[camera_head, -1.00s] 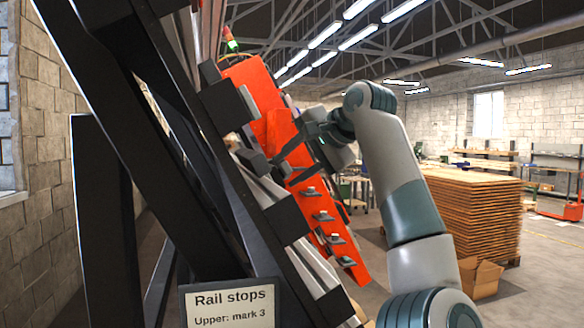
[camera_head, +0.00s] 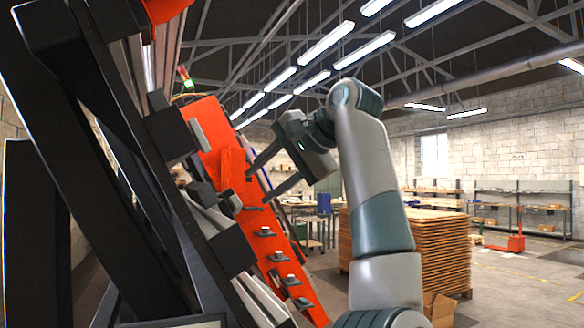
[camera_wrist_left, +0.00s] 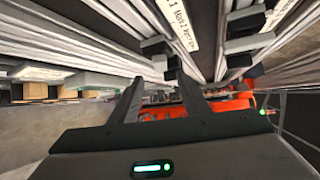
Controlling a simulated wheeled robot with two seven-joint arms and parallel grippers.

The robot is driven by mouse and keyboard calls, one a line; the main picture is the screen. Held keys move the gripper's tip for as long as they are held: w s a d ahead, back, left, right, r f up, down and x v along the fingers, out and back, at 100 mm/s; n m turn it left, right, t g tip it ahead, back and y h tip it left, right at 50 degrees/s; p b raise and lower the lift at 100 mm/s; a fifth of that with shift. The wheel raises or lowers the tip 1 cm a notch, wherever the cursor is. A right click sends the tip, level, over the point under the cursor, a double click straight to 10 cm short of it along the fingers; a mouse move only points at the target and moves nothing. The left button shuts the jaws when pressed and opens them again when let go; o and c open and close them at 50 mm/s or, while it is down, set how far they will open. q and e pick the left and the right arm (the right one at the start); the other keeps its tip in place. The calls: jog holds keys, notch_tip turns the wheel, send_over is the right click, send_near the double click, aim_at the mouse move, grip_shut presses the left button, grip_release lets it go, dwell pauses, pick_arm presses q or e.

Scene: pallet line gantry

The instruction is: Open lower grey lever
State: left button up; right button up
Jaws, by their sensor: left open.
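My left gripper (camera_head: 256,187) is open, its two dark fingers pointing down and left at the right edge of a red sloping beam (camera_head: 278,238). In the left wrist view the same open fingers (camera_wrist_left: 161,79) point away toward pale rails, with red parts beyond. A slim grey piece (camera_head: 199,135) lies on the upper part of the beam; I cannot tell whether it is a lever. Grey blocks (camera_wrist_left: 247,43) sit on the rails at the upper right of the wrist view. The lower grey lever cannot be clearly made out. My right gripper is not in view.
A black gantry frame (camera_head: 110,130) fills the left side, with black blocks (camera_head: 232,252) along the sloping rail. A stack of wooden boards (camera_head: 430,250) and a cardboard box (camera_head: 440,310) stand at the right. Open floor lies further right.

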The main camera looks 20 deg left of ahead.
pick_arm(q)
jog(key=b+v, duration=0.1)
jog(key=v, duration=0.7)
jog(key=shift+d, duration=0.3)
